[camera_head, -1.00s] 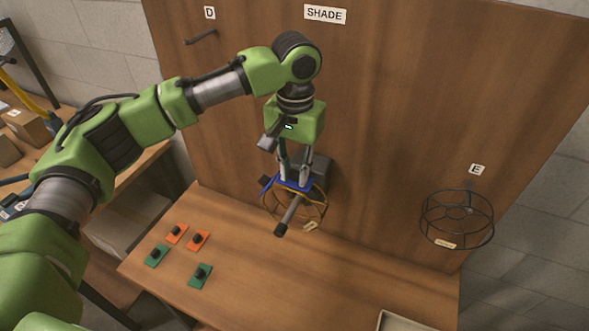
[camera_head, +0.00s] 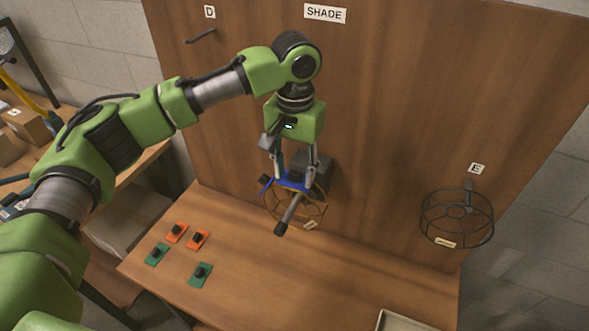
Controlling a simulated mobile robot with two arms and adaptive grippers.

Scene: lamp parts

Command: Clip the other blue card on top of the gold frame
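The gold frame (camera_head: 324,209) is a round wire frame held out from the board on a dark mount, with a dark rod sticking out through it. A blue card (camera_head: 293,184) with a dark knob lies on top of the gold frame. A second bit of blue (camera_head: 265,181) shows at the frame's left side. My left gripper (camera_head: 293,178) points down over the blue card, its fingers spread apart on either side of the dark knob. The fingertips are close to the card; whether they touch it is too small to tell. My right gripper is not seen.
Two orange cards (camera_head: 197,239) and two green cards (camera_head: 200,275) with dark knobs lie on the table (camera_head: 300,290). A black wire frame (camera_head: 457,217) hangs at the right below the label E. A pale tray (camera_head: 400,321) shows at the bottom edge. An empty peg (camera_head: 201,37) is under label D.

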